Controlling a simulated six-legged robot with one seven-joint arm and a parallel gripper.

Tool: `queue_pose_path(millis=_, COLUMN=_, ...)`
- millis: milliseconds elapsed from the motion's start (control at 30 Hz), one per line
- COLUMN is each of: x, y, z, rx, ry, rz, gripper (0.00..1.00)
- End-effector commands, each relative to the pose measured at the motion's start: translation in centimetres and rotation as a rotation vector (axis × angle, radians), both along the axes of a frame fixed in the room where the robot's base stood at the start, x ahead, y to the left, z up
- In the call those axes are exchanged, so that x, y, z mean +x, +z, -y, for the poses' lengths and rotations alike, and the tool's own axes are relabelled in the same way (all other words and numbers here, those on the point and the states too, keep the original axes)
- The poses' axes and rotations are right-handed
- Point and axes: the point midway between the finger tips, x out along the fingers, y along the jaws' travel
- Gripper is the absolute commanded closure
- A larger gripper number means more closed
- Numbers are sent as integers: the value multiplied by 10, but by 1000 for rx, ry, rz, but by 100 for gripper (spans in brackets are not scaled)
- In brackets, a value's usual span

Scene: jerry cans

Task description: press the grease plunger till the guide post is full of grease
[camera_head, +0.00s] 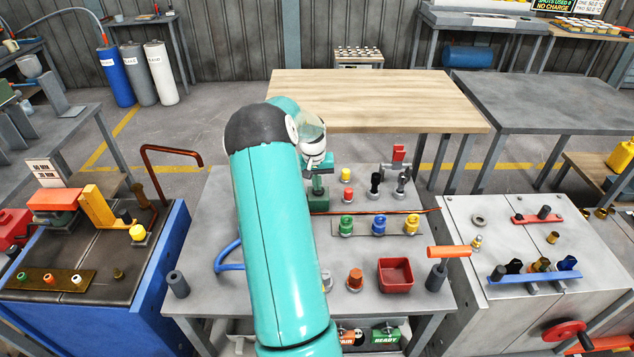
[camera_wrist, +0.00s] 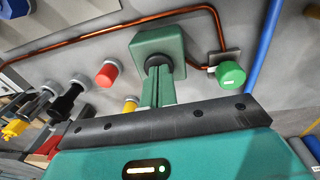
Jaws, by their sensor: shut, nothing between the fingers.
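A square green block (camera_wrist: 158,42) with a dark round part (camera_wrist: 158,62) on it stands on the grey bench; its green side also shows in the head view (camera_head: 320,200). I take it for the grease plunger's housing, but cannot be sure. My gripper (camera_wrist: 158,80) is shut and empty, with its narrow green fingers at the dark round part; I cannot tell whether they touch it.
A copper pipe (camera_wrist: 90,37) runs around the block. A green knob (camera_wrist: 230,75) stands close beside it, and red (camera_wrist: 107,73) and yellow (camera_wrist: 130,105) knobs on the other side. A red tray (camera_head: 396,273) and a blue-railed bench (camera_head: 535,278) lie to the right.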

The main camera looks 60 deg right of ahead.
Motion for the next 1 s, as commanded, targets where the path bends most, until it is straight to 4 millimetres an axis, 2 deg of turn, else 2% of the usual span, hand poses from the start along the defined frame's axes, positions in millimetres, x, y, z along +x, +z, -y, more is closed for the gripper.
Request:
queue_pose_path(millis=33, x=-3, y=-12, z=-4, rx=14, ry=-1, rz=-9, gripper=100)
queue_pose_path(millis=233, x=1, y=4, z=-7, rx=9, ry=0, rz=-6, gripper=100)
queue_pose_path(millis=700, x=10, y=109, z=-16, rx=-4, ry=5, rz=3, gripper=100)
queue_pose_path(millis=833, x=11, y=129, z=-17, rx=-3, ry=5, rz=1, gripper=100)
queue_pose_path(millis=1000, x=12, y=140, z=-19, rx=-2, ry=4, rz=1, gripper=100)
